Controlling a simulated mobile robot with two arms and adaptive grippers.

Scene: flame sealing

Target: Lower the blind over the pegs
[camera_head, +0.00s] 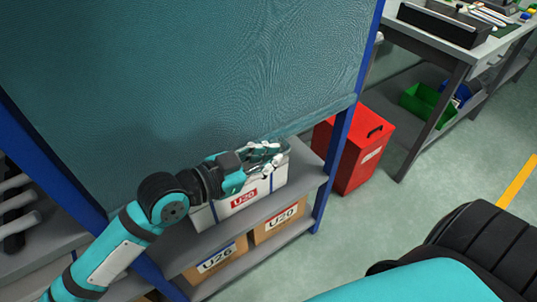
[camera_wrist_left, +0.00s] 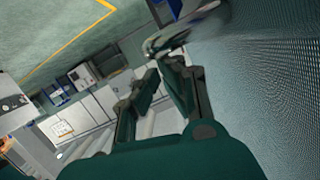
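My left gripper (camera_head: 268,153) is at this lower edge, towards the right post. In the left wrist view its fingers (camera_wrist_left: 161,72) slant together, tips close to a blurred grey edge piece (camera_wrist_left: 180,35). I cannot tell whether they grip it. No pegs show clearly; whatever is behind the blind is hidden. My right gripper is out of view.
Below the blind, a white box (camera_head: 240,199) stands on a grey shelf (camera_head: 305,168), with cardboard boxes (camera_head: 278,224) underneath. A red bin (camera_head: 365,150) stands right of the rack. A workbench (camera_head: 455,45) is at upper right. Grey rolls (camera_head: 17,203) lie at left.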

